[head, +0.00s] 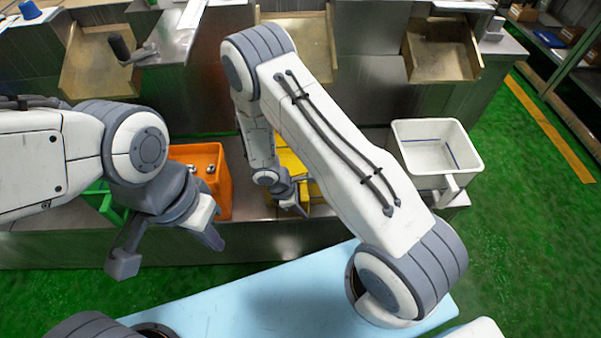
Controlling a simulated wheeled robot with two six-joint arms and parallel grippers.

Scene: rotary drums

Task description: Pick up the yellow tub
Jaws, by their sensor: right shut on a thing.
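The yellow tub (287,160) stands on the low metal ledge between the orange tub and the white tub. My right arm crosses in front of it and hides much of it. My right gripper (297,196) is at the tub's near side and is shut on it, as far as the partly hidden fingers show. My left gripper (170,250) is in front of the ledge, to the left of the yellow tub. Its fingers are spread wide and hold nothing.
An orange tub (214,170) with small metal parts stands left of the yellow one. A green tub (97,196) is further left, behind my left arm. A white tub (437,146) stands right. Metal machines with chutes (440,50) rise behind. Green floor is clear at right.

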